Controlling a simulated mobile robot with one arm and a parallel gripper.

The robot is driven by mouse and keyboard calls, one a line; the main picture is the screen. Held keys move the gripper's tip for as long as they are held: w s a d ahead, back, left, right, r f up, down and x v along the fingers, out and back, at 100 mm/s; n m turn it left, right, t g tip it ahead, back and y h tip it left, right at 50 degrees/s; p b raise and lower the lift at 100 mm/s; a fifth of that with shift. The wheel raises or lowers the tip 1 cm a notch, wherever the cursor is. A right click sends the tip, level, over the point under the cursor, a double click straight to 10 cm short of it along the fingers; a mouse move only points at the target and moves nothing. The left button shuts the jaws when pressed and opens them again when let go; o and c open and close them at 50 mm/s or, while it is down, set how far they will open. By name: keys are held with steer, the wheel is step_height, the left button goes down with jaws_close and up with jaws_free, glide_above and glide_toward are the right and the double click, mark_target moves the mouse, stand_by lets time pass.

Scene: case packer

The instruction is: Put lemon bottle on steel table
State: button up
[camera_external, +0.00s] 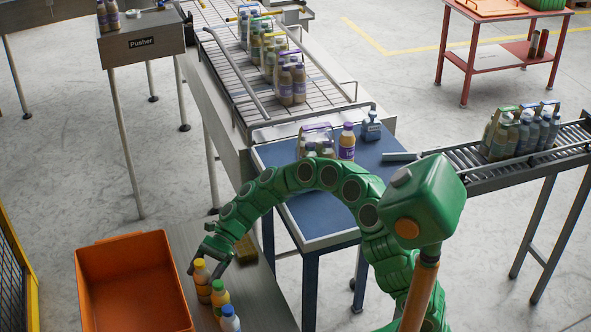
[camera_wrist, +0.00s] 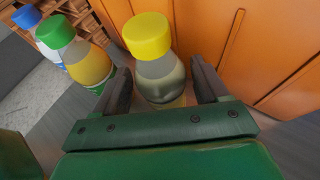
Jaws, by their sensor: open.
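A yellow-capped bottle, likely the lemon bottle (camera_external: 201,279), stands upright on a grey metal-looking table (camera_external: 262,302), perhaps the steel table, at the lower left of the external view. In the wrist view, the bottle (camera_wrist: 160,75) stands between the two dark fingers of my gripper (camera_wrist: 164,90). The jaws are open, one finger on each side of it. The bottle's lower part is hidden by the gripper body in the wrist view.
A green-capped bottle (camera_external: 220,297) and a blue-capped bottle (camera_external: 230,318) stand close by in a row. An orange crate (camera_external: 135,240) sits left of the table. A brown block (camera_external: 245,249) lies behind the gripper. A blue-topped table (camera_external: 325,212) holds more bottles.

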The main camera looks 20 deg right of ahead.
mark_target(206, 255)
step_height(206, 255, up, 7)
steer(key=shift+a+f, duration=0.1)
